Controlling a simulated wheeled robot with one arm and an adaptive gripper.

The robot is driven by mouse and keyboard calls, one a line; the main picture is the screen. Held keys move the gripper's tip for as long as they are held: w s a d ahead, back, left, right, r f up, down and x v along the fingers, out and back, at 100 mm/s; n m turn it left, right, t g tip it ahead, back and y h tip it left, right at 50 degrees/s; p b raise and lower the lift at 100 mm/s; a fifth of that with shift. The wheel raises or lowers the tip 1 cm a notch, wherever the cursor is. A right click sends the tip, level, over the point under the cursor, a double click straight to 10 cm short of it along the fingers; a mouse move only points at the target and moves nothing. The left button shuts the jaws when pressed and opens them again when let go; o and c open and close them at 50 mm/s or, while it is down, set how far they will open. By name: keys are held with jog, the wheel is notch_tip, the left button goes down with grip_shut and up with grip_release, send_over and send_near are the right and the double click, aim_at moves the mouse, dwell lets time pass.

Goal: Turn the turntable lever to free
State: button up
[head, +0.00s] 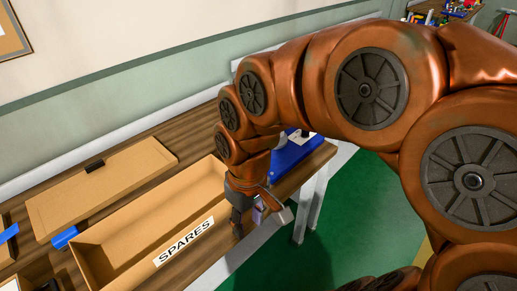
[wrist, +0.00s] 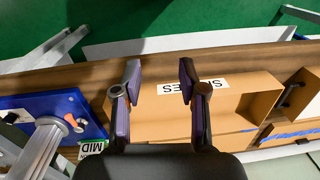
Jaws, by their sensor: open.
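My gripper (wrist: 159,78) is open and empty, its two dark purple-grey fingers apart over the table near the spares box. In the head view my gripper (head: 245,215) points down at the right end of that box. A blue fixture (wrist: 22,104), which may be the turntable, lies left of my gripper in the wrist view. A small orange-tipped part (wrist: 71,121), possibly the lever, sits on it beside a grey metal profile (wrist: 40,150). The lever's setting cannot be told.
The cardboard box labelled SPARES (head: 120,262) lies beside and below my gripper. A green MID label (wrist: 92,148) is near the blue fixture. Green floor (head: 350,215) is open beyond the table's edge.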

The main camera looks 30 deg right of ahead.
jog(key=w+d+f+n+t+y, duration=0.1)
jog(key=w+d+t, duration=0.1)
jog(key=w+d, duration=0.7)
jog(key=w+d+f+t, duration=0.2)
jog(key=w+d, duration=0.4)
jog(key=w, duration=0.8)
jog(key=w+d+f, duration=0.3)
jog(key=d+f, duration=0.1)
jog(key=d, duration=0.5)
jog(key=shift+t+h, duration=0.3)
jog(key=shift+t, duration=0.1)
jog(key=shift+p+x, duration=0.75)
jog(key=shift+x, duration=2.8)
jog(key=shift+w, duration=0.1)
jog(key=shift+c, duration=0.4)
grip_shut()
